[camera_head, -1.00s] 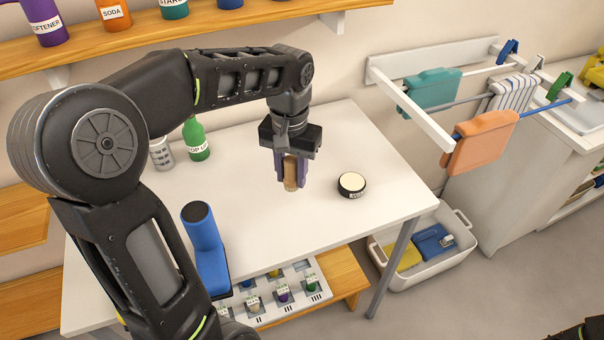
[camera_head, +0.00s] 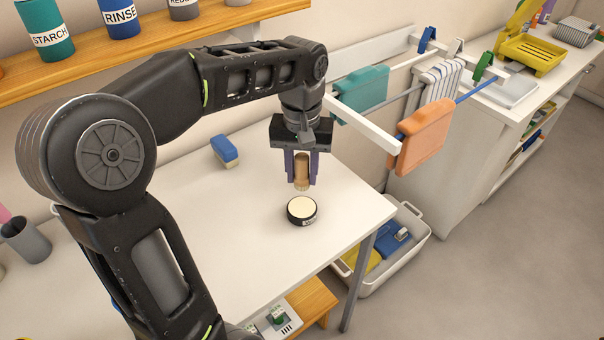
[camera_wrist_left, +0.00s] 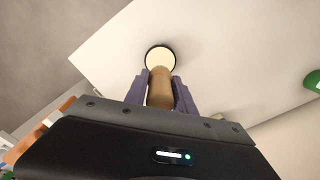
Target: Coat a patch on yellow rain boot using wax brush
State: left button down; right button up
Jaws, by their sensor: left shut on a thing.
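My left gripper (camera_head: 302,168) is shut on the wax brush (camera_head: 301,172), a short wooden handle with pale bristles pointing down. The brush is above the white table (camera_head: 230,260), its bristle end just above or behind a round black tin (camera_head: 302,210) with a cream filling. In the left wrist view, the brush handle (camera_wrist_left: 160,92) lies between the fingers and its far end overlaps the near edge of the tin (camera_wrist_left: 159,57); I cannot tell if they touch. No yellow rain boot can be made out. My right gripper is out of view.
A blue block-shaped brush (camera_head: 224,150) lies at the table's back. A grey cup (camera_head: 25,240) stands at left. A drying rack holds an orange cloth (camera_head: 422,137) and a teal cloth (camera_head: 362,95). A white bin (camera_head: 408,220) sits on the floor right of the table.

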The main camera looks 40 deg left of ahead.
pick_arm(q)
jog(key=shift+s+d+n, duration=0.1)
jog(key=shift+s+n, duration=0.05)
jog(key=shift+n, duration=0.15)
jog(key=b, duration=0.5)
send_over(302, 207)
notch_tip(302, 207, down, 6)
jog(key=shift+r, duration=0.2)
jog(key=shift+f, duration=0.2)
jog(key=shift+f+b, duration=0.35)
jog(key=shift+f, duration=0.15)
dwell(0.9)
jog(key=shift+f, duration=0.1)
dwell(1.0)
